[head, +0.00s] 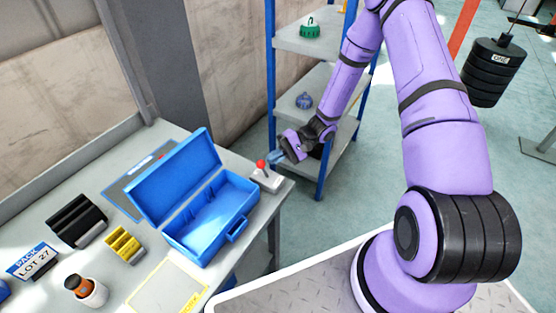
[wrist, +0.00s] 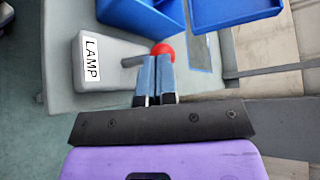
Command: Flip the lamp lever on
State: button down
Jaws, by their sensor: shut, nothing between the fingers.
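The lamp lever has a red ball knob (head: 261,164) on a short stem, set on a pale base (head: 268,180) at the table's right corner. In the wrist view the base (wrist: 110,64) carries a "LAMP" label, and the red knob (wrist: 162,50) shows just beyond my fingertips. My gripper (head: 275,157) is shut and empty, with its blue-grey fingers (wrist: 158,60) together right at the knob. The fingers hide part of the knob and stem in the wrist view. I cannot tell whether they touch the knob.
An open blue case (head: 237,205) stands left of the lever on the grey table. A yellow block (head: 123,245), a black holder (head: 75,220) and a LOT 27 sign (head: 33,262) lie farther left. A blue-framed shelf (head: 310,130) stands behind my gripper.

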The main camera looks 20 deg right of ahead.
jog(key=shift+r, duration=0.15)
jog(key=shift+r, duration=0.6)
jog(key=shift+d, duration=0.1)
jog(key=w+r+v, duration=0.1)
jog(key=v, duration=1.3)
jog(key=shift+a+r, duration=0.2)
jog(key=shift+a, duration=0.15)
jog(key=shift+r, duration=0.1)
